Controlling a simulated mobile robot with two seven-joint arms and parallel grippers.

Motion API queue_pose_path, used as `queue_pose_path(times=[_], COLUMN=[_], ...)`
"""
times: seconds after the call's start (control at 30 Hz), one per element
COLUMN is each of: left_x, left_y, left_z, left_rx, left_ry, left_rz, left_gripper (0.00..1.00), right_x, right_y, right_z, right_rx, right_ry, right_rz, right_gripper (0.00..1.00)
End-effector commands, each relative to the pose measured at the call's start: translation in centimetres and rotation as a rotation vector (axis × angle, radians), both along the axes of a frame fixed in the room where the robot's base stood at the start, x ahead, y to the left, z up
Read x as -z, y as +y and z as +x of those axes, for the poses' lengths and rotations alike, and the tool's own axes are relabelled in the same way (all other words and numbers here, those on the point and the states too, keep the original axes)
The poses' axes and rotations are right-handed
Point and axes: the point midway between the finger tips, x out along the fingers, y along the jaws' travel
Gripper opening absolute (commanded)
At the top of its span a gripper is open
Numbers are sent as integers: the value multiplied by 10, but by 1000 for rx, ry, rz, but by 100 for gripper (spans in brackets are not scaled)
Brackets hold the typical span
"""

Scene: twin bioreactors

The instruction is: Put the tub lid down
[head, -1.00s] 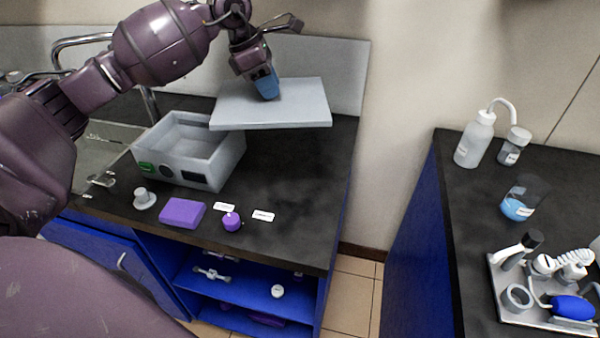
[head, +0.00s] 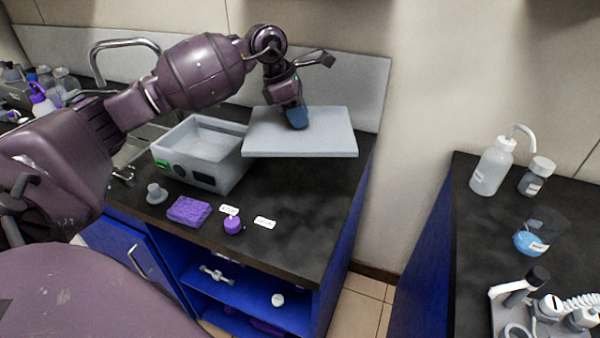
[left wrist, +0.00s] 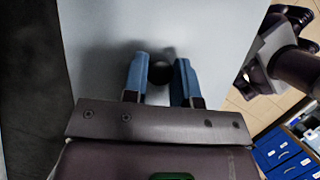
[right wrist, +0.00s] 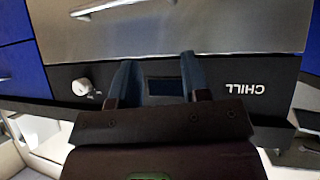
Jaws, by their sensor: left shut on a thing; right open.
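The tub lid (head: 320,140) is a flat light-grey slab in the head view. It is to the right of the open grey tub (head: 213,175), over the dark counter. My left gripper (head: 298,120) is above it, shut on its knob; the dark round knob (left wrist: 161,72) shows between the blue fingers in the left wrist view. Whether the lid touches the counter cannot be told. My right gripper (right wrist: 156,75) is open and empty in the right wrist view, in front of an appliance panel marked CHILL (right wrist: 240,88). It is not in the head view.
On the counter front are a purple sponge (head: 189,210), a purple knobbed piece (head: 233,224), white labels (head: 265,222) and a small grey stopper-like piece (head: 156,193). A tap (head: 125,45) stands behind.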

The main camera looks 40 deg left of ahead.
Motion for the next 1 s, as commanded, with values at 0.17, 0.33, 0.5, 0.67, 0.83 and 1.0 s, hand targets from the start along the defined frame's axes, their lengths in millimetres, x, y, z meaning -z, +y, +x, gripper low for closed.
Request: queue_pose_path(times=[0.17,0.33,0.5,0.67,0.83,1.0], left_x=[41,78,105,114,126,151], left_y=[0,-1,0,0,0,0], left_z=[0,-1,0,1,0,0], left_rx=[-1,-2,-1,0,-1,-1], left_ry=[3,3,2,-2,0,1], left_rz=[-4,-3,-2,-1,-2,-3], left_gripper=[0,0,0,0,0,0], right_x=[2,3,5,4,6,10], right_y=[0,0,-1,-1,-1,-1], right_z=[-1,0,2,4,3,1], right_rx=[-1,-5,-11,-15,-14,-13], right_ry=[3,3,4,1,4,10], right_rz=[0,-3,-7,-10,-11,-9], right_gripper=[43,43,43,43,43,43])
